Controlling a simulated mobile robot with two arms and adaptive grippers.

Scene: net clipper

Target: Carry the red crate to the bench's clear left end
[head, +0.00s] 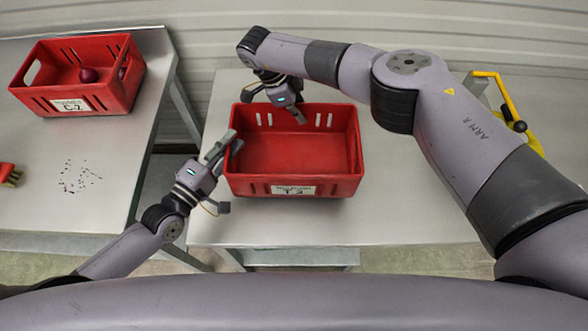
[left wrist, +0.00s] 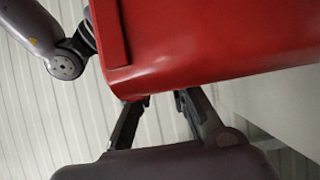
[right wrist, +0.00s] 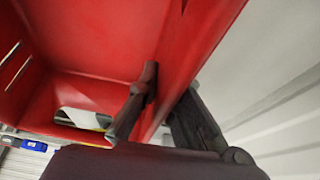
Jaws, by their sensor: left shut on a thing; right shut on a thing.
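The red crate (head: 293,187), with a white label on its near side, is at the left end of the right-hand bench (head: 400,225). It looks empty and about level. I cannot tell whether its base touches the bench. My left gripper (head: 226,150) is shut on the crate's left wall; the red wall also fills the left wrist view (left wrist: 200,45). My right gripper (head: 285,112) is shut on the far wall, with one finger inside the crate (right wrist: 100,40) in the right wrist view. Parts of the fingertips are hidden by the walls.
Another red crate (head: 75,102) with dark round produce stands on the left-hand bench (head: 60,210). A gap separates the benches. A yellow-handled tool (head: 508,110) lies at the back right, partly behind my right arm. The bench right of the held crate looks bare.

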